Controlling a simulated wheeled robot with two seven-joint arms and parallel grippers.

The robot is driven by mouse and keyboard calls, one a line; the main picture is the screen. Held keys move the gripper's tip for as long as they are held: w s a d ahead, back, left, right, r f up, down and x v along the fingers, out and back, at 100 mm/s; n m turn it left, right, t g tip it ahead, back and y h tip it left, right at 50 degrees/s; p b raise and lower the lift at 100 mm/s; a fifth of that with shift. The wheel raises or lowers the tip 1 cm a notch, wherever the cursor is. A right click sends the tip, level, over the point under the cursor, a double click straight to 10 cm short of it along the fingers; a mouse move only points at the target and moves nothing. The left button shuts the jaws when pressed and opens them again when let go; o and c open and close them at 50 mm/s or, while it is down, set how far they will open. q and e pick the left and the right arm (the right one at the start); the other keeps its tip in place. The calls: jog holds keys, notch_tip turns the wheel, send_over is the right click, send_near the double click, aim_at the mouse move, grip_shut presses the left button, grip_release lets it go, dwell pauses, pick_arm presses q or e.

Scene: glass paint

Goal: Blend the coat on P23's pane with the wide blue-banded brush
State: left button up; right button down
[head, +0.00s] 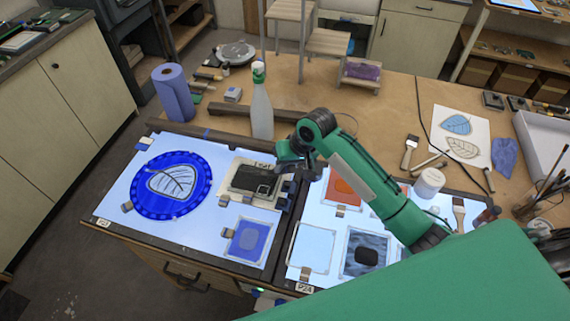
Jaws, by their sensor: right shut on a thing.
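The left light panel (118,208) bears a small tag (103,222) at its front-left corner, too small to read surely. On it lie a round blue piece with a leaf drawing (172,185), a framed dark pane (247,178) and a small blue pane (249,239). My right gripper (287,184) is over the right edge of the framed dark pane, pointing down. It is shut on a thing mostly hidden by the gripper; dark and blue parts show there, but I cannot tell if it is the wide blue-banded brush. My left gripper is out of view.
The right light panel (278,275), tagged P24, holds several panes, partly behind my right arm. A spray bottle (261,108) and a blue roll (174,94) stand behind the left panel. A brush (409,152), leaf drawings (461,130) and a white jar (429,183) are to the right.

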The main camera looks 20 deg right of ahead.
jog(key=shift+f, duration=0.25)
dwell(0.4)
jog(key=shift+w+a, duration=0.1)
jog(key=w+a, duration=0.6)
jog(key=a, duration=0.4)
jog(key=shift+w, duration=0.4)
dwell(1.0)
jog(key=shift+r, duration=0.15)
jog(key=shift+r, duration=2.45)
